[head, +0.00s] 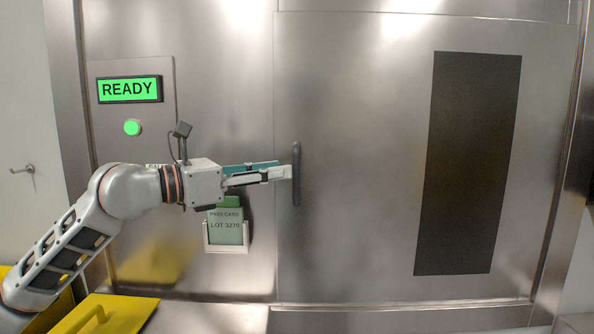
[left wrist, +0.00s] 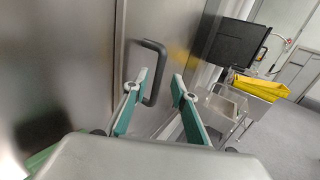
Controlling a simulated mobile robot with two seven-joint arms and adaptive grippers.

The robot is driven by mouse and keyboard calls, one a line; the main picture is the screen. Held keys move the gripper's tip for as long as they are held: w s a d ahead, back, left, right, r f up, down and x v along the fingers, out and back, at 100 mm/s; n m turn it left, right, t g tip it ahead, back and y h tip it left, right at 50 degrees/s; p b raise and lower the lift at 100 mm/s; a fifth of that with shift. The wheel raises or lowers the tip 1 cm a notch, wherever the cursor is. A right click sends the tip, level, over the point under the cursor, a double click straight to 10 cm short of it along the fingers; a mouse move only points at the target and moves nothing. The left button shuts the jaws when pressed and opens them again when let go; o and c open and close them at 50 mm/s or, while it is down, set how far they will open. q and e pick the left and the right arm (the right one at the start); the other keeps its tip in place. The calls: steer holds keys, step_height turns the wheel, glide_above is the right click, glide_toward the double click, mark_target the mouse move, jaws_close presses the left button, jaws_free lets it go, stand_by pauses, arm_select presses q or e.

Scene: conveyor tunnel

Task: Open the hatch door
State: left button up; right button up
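The hatch door (head: 360,150) is a large brushed-steel panel, flush with its frame, with a tall dark window (head: 468,160). Its dark upright bar handle (head: 296,190) is near the door's left edge; the handle also shows in the left wrist view (left wrist: 162,62). My left gripper (head: 288,172) reaches in from the left, its fingertips at the handle's middle. In the left wrist view my left gripper (left wrist: 160,77) has its fingers apart, with the handle bar showing between them. I cannot tell whether either finger touches it. My right gripper is not in view.
Left of the door, a green READY display (head: 129,89) and a lit green button (head: 132,127) are on the steel wall. A green pass card (head: 226,225) stands in a holder below my left gripper. A yellow lid (head: 120,315) is at the lower left.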

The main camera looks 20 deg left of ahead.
mark_target(296, 202)
arm_select(q)
steer(key=x, duration=0.5)
steer(key=shift+w+d+f, duration=0.1)
steer(key=shift+w+d, duration=0.15)
steer(key=shift+w, duration=0.05)
jaws_close()
